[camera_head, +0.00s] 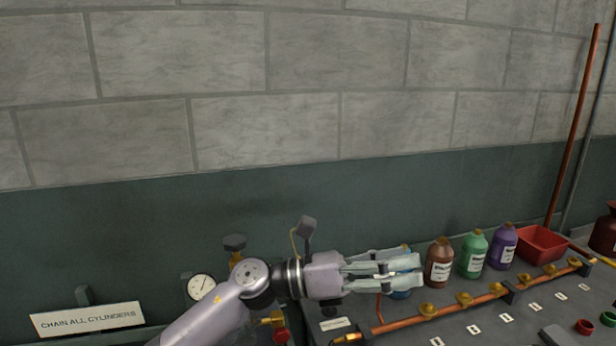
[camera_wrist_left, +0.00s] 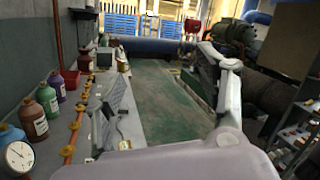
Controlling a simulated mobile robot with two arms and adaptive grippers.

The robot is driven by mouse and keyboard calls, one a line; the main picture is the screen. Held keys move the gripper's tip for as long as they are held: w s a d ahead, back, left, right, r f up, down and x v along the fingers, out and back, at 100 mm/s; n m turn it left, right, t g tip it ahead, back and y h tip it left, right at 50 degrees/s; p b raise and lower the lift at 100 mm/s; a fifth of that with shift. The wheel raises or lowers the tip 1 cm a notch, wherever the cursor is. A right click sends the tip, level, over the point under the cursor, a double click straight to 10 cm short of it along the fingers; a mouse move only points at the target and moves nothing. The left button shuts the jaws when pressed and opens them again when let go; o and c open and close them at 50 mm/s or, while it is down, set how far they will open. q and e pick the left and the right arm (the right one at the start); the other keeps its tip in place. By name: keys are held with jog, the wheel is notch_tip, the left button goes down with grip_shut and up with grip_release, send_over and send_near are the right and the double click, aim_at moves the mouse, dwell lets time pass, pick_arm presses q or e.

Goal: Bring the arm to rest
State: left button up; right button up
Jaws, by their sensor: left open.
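My left arm comes in from the bottom left of the head view. My left gripper (camera_head: 416,272) points right, open, with nothing seen between its fingers. It appears above the near-left part of the grey bench (camera_head: 450,325). A blue bottle (camera_head: 401,294) is partly hidden behind the fingers. I cannot tell how far the fingers are from it. My right gripper does not show.
Brown (camera_head: 439,264), green (camera_head: 473,256) and purple (camera_head: 503,248) bottles stand along the wall, beside a red tray (camera_head: 540,246). A copper pipe (camera_head: 480,301) with brass valves runs along the bench. A gauge (camera_head: 201,287) is left. The wrist view shows a green floor (camera_wrist_left: 165,95).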

pick_arm(q)
jog(key=w+a+f+n+t+y, duration=0.25)
jog(key=a+n+t, duration=0.35)
jog(key=n+t, duration=0.5)
jog(key=w+a+f+n+t+y, duration=0.1)
jog(key=w+a+n+t+y, duration=0.45)
jog(key=n, duration=0.95)
jog(key=s+a+f+n+g+y, duration=0.1)
jog(key=s+a+f+n+y, duration=0.2)
jog(key=a+f+n+y, duration=0.35)
jog(key=s+a+f+n+g+y, duration=0.1)
jog(key=s+a+f+n+y, duration=0.25)
jog(key=a+f+n, duration=0.65)
jog(key=s+a+f+n+g+y, duration=0.1)
jog(key=s+a+f+n+g, duration=0.35)
jog(key=s+f, duration=0.75)
jog(key=s+a+f+n+g+y, duration=0.15)
jog(key=s+f+g, duration=0.6)
jog(key=s, duration=0.75)
notch_tip(320, 180, down, 28)
jog(key=s+b, duration=0.1)
jog(key=s, duration=0.1)
jog(key=s+a+f+m+g, duration=0.1)
jog(key=s+a+f+g, duration=0.1)
jog(key=s+f, duration=1.3)
jog(key=shift+s+a+f+b, duration=0.15)
jog(key=shift+s+a+b, duration=0.35)
jog(key=shift+s, duration=0.15)
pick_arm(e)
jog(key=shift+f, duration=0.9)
